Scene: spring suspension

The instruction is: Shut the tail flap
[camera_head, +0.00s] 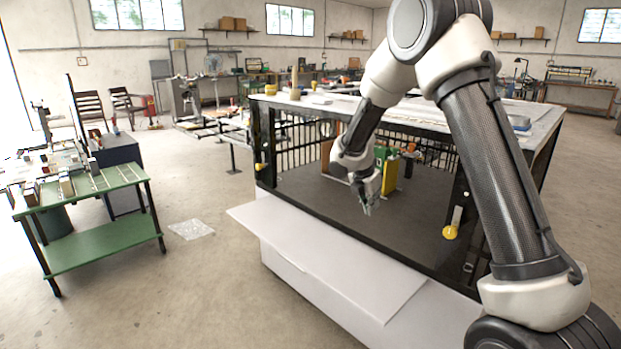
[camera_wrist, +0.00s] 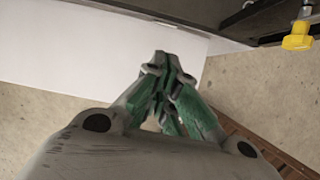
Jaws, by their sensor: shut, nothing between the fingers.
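The tail flap (camera_head: 320,252) is a flat white panel at the front lower edge of a dark barred box (camera_head: 420,205). It is folded down and sticks outward, so the box front stands open. In the wrist view the flap (camera_wrist: 80,60) fills the upper left. My gripper (camera_head: 367,208) is shut and empty, pointing down near the box's open front, above the flap's inner side in the picture. I cannot tell its exact height over the flap. In the wrist view the closed green-and-grey fingertips (camera_wrist: 162,60) overlap the flap's right part.
Yellow latch knobs sit on the right post (camera_head: 451,232) and left post (camera_head: 259,167); the right one shows in the wrist view (camera_wrist: 297,40). A yellow-and-green item (camera_head: 390,172) stands inside the box. A green workbench (camera_head: 95,190) stands left, with open floor between.

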